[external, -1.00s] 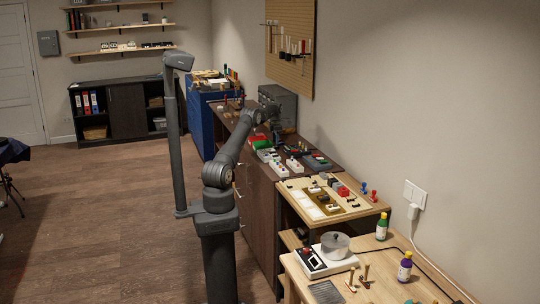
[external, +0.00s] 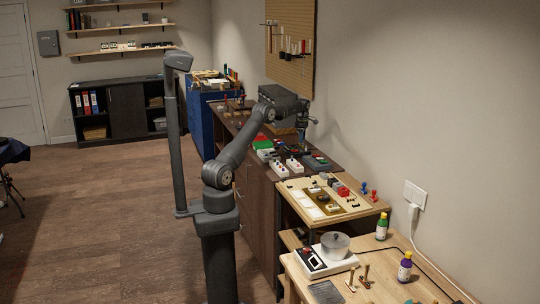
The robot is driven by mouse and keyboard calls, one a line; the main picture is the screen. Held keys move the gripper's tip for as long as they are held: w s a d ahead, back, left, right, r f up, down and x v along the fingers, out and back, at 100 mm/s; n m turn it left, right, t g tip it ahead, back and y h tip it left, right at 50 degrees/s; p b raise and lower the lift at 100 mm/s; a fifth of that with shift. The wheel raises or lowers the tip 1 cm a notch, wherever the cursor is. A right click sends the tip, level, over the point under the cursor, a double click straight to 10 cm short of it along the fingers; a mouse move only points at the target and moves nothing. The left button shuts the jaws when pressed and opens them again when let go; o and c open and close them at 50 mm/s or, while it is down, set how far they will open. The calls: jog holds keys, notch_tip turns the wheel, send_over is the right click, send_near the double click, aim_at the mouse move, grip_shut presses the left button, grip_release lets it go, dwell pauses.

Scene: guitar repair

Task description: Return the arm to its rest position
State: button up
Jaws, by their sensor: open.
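My arm rises from its dark base and reaches over the dark wooden cabinet (external: 258,235) along the right wall. My gripper (external: 301,138) hangs at the end of the arm, pointing down above the far part of the cabinet top. It is small in this view. It is open, and I see nothing held in it. The forearm hides part of the cabinet top behind it.
Small red, green and white boxes (external: 267,152) stand on the cabinet top below the gripper. A light wooden board (external: 322,209) with parts lies nearer. A pot (external: 335,245) and bottles (external: 381,227) stand on the near bench. The floor (external: 100,220) at left is open.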

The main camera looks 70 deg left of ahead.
jog(key=w+d+r+m, duration=0.3)
jog(key=d+r+m, duration=0.15)
jog(key=d, duration=0.85)
jog(key=w+d+r+m, duration=0.3)
jog(key=d+m, duration=0.3)
jog(key=d, duration=0.6)
jog(key=w+d+r+m, duration=0.25)
jog(key=d+m, duration=0.35)
jog(key=d, duration=0.7)
jog(key=d+f+m, duration=0.3)
jog(key=d+m, duration=0.4)
jog(key=d, duration=0.8)
jog(key=d+f+m, duration=0.3)
jog(key=d+m, duration=0.3)
jog(key=d, duration=1)
jog(key=shift+s+d+f+m, duration=0.25)
jog(key=shift+s+m, duration=0.1)
jog(key=shift+s, duration=0.1)
